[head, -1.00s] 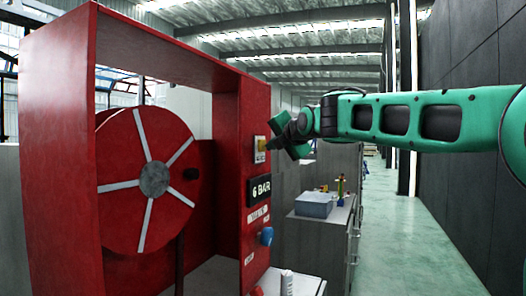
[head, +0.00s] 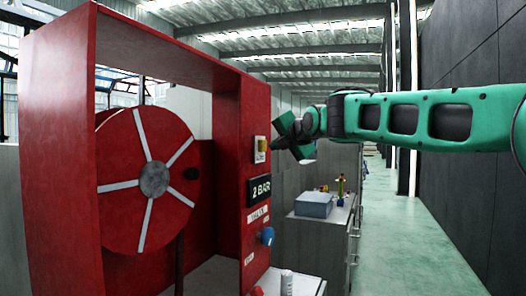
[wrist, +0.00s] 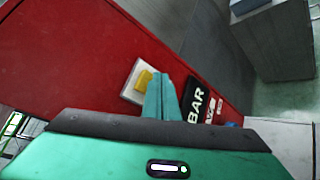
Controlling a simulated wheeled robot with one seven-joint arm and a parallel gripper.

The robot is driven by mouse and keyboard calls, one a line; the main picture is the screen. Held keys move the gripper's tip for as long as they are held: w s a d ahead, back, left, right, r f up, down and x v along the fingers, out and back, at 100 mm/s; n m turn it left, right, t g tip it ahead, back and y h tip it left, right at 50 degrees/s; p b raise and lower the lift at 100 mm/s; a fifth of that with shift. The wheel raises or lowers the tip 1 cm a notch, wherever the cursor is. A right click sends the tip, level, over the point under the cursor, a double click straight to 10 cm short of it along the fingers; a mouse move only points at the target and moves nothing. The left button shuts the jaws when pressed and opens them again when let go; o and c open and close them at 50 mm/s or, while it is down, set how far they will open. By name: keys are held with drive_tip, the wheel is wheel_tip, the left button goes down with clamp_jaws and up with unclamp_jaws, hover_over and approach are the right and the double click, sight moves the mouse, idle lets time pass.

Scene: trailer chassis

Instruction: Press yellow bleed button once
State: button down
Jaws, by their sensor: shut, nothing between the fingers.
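The yellow bleed button (head: 261,145) sits on a pale plate on the red panel's front edge, above the pressure display. It also shows in the wrist view (wrist: 145,79), just left of the fingers. My gripper (head: 274,146) is shut and empty, just right of the button, with a small gap seeming to part them in the head view. The closed fingers show in the wrist view (wrist: 161,93) and partly cover the plate. The black display (head: 259,190) reads 2 BAR; in the wrist view its number is hidden.
A red hose reel (head: 150,180) stands in the red cabinet (head: 60,130). A blue knob (head: 267,236) juts out below the display. A grey bench (head: 325,230) with a blue-grey box (head: 314,204) stands behind. The aisle at right is clear.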

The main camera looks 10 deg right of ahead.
drive_tip(key=shift+s+d, duration=0.1)
drive_tip(key=shift+d, duration=0.05)
drive_tip(key=s+d, duration=0.1)
drive_tip(key=d, duration=0.1)
drive_tip(key=s+d, duration=0.2)
idle(0.7)
drive_tip(key=shift+f, duration=0.1)
idle(0.5)
drive_tip(key=s+d+f+m+g+h, duration=0.1)
drive_tip(key=s+d+f+m+g, duration=0.2)
drive_tip(key=s+d+f+m, duration=0.45)
drive_tip(key=s+d+f+m+g+h, duration=0.2)
drive_tip(key=s+d+f+m, duration=0.15)
drive_tip(key=s+f, duration=0.45)
drive_tip(key=s+d+f+m+g+h, duration=0.1)
drive_tip(key=s+d+f+m+g, duration=0.2)
drive_tip(key=s+d+f+m, duration=0.5)
drive_tip(key=s+a+f+m+g, duration=0.1)
drive_tip(key=s+f+m+g, duration=0.2)
drive_tip(key=s+f+m, duration=0.4)
drive_tip(key=s+a+f+m+g+y, duration=0.1)
drive_tip(key=s+f+m+g, duration=0.3)
drive_tip(key=s+f, duration=0.7)
drive_tip(key=s+a+m, duration=0.1)
drive_tip(key=s+m, duration=0.1)
drive_tip(key=s, duration=0.4)
drive_tip(key=shift+s+f+m+y, duration=0.15)
drive_tip(key=shift+f+m+y, duration=0.15)
drive_tip(key=shift+m, duration=0.1)
